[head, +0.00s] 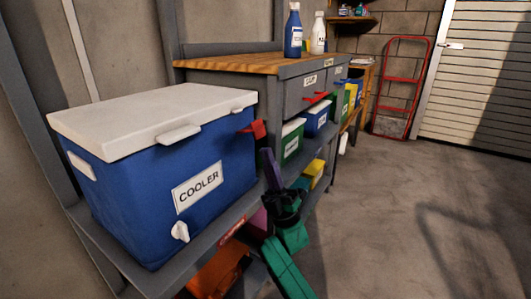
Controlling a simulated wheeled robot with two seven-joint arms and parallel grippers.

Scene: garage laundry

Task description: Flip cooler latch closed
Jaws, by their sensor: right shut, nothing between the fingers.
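The blue cooler (130,205) with a white lid (150,110) stands on a grey shelf at the left, its lid down. A white latch tab (178,133) juts outward from the lid's front edge, not lying flat against the blue front wall. A white spigot (180,232) sits low on the front, below the COOLER label (197,187). My right gripper (267,156) is shut and empty, pointing up to the right of the cooler, apart from the latch. Its fingers are small and dark in view. My left gripper is not in view.
A wood-topped workbench (225,63) with bottles stands behind the cooler. A red part (258,129) sticks out by the cooler's right side. Labelled bins (293,143) fill the bench shelf. An orange item (217,275) lies below. The floor (400,215) at right is clear.

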